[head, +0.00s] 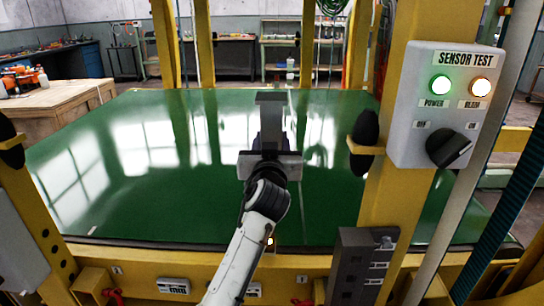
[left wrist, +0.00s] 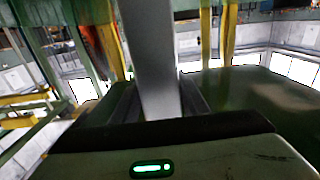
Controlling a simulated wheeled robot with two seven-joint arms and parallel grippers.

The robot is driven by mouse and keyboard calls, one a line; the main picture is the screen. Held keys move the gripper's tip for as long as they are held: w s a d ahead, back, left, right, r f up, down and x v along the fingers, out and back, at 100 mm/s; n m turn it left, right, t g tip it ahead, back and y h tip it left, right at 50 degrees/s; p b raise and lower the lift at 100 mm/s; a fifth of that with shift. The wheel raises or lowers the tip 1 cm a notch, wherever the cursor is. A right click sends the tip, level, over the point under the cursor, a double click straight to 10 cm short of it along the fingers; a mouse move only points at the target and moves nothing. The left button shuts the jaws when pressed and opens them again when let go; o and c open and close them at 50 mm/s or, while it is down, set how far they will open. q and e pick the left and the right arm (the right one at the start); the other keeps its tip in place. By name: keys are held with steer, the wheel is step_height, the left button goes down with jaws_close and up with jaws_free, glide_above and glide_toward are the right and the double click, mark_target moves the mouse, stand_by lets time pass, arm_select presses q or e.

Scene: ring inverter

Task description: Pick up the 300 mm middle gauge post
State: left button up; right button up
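A plain grey post (head: 270,98) stands up from my left gripper (head: 271,138), near the middle of the head view and in front of the green surface. In the left wrist view the pale grey post (left wrist: 152,55) runs up between the two dark fingers (left wrist: 155,105), which flank it closely on both sides. The left gripper is shut on the post. The post's lower end is hidden by the gripper, and no length marking on it can be read. My right gripper is not in view.
A glossy green panel (head: 150,170) fills the yellow frame. A yellow upright (head: 395,150) carries a sensor test box (head: 440,105) with a green and an amber lamp and a black knob. A dark grey block (head: 360,265) sits at the front right. Black rounded parts (head: 365,140) stick out at the sides.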

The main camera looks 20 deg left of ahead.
arm_select(q)
steer(key=c, duration=0.4)
steer(key=shift+r, duration=0.2)
